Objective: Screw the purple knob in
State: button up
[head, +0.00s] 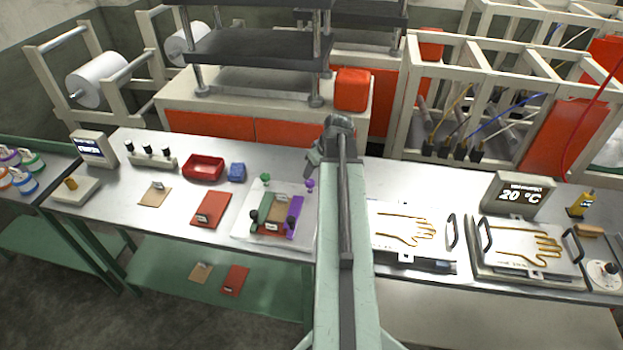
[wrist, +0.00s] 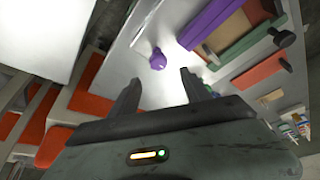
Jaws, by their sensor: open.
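The purple knob (head: 309,184) stands at the back right corner of a pale plate (head: 245,226), just left of my arm in the head view. In the wrist view the purple knob (wrist: 157,60) shows beyond the fingertips, roughly between them and apart from both. My gripper (wrist: 159,76) is open and empty. A purple bar (head: 295,214) lies along the plate's right side and also shows in the wrist view (wrist: 208,22). Any thread or hole under the knob is hidden.
A green knob (head: 265,178) stands at the plate's back left. Glove-outline plates (head: 410,222) lie right of my arm. An orange box (head: 352,90) stands behind.

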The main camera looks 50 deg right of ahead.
aim_at(310, 181)
jog(key=b+x, duration=0.7)
jog(key=x, duration=0.1)
jog(key=shift+d+b, duration=0.15)
jog(key=shift+b, duration=0.15)
jog(key=shift+r, duration=0.1)
grip_shut()
